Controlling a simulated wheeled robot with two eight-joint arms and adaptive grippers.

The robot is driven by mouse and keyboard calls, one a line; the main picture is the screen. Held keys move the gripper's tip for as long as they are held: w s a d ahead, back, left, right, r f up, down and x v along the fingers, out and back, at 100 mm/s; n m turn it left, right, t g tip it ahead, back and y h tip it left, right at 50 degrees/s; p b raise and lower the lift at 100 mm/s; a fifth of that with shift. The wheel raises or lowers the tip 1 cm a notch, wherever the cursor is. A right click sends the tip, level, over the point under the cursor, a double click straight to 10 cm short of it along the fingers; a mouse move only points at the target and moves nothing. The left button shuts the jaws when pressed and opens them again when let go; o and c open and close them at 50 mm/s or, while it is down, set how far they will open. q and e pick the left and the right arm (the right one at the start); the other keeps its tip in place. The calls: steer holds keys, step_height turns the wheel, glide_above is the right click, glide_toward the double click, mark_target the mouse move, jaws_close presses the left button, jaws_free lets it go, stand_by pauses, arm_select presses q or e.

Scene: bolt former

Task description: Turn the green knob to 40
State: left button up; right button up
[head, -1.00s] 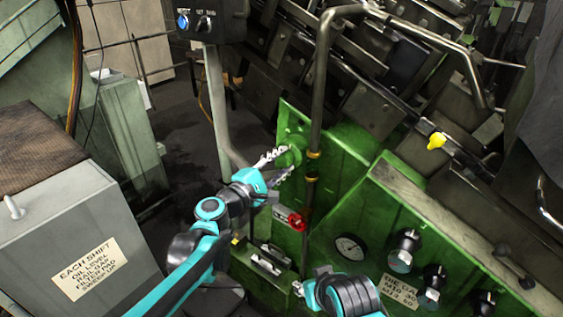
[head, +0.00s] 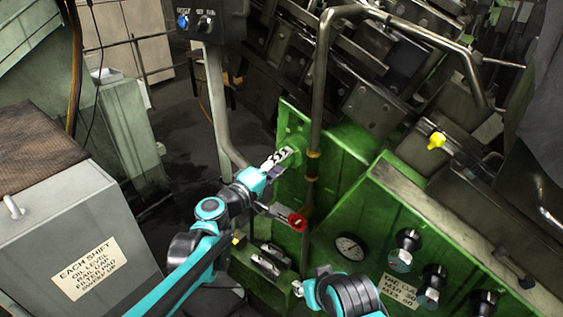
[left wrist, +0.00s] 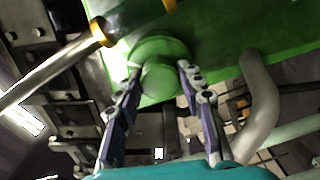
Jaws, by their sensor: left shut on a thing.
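The green knob (left wrist: 162,80) is a round green disc on the green machine panel, seen close in the left wrist view. In the head view the green knob (head: 297,143) is small and partly covered by my left gripper (head: 284,157). My left gripper (left wrist: 158,76) is shut on the knob, with one finger on each side of it. No scale or number around the knob is readable. My right gripper (head: 312,284) shows at the bottom of the head view, beside the lower green panel; its fingers are too small to judge.
A dark vertical pipe (head: 317,90) with brass rings stands just right of the knob. Below are a red valve handle (head: 297,221), a gauge (head: 350,247) and several black knobs (head: 408,245). A grey cabinet (head: 70,230) stands at the left.

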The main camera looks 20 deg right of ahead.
arm_select(q)
steer(key=shift+f, duration=0.1)
stand_by(0.4)
steer(key=o, duration=1.2)
steer(key=shift+c, duration=0.2)
steer(key=shift+s, duration=0.1)
steer(key=v, duration=1.2)
steer(key=s+a+f+m+g+y+b, duration=0.2)
steer(key=s+a+f+y+b, duration=0.2)
steer(key=a+f, duration=0.9)
steer(key=s+a+f+m+g+y+b, duration=0.2)
steer(key=s+a+f+y+b, duration=0.2)
steer(key=s+a+f+y, duration=0.6)
steer(key=s+a+f, duration=0.3)
steer(key=s, duration=0.1)
steer(key=shift+s+a+m+b, duration=0.15)
steer(key=shift+s+m+b, duration=0.1)
steer(key=shift+m+b, duration=0.05)
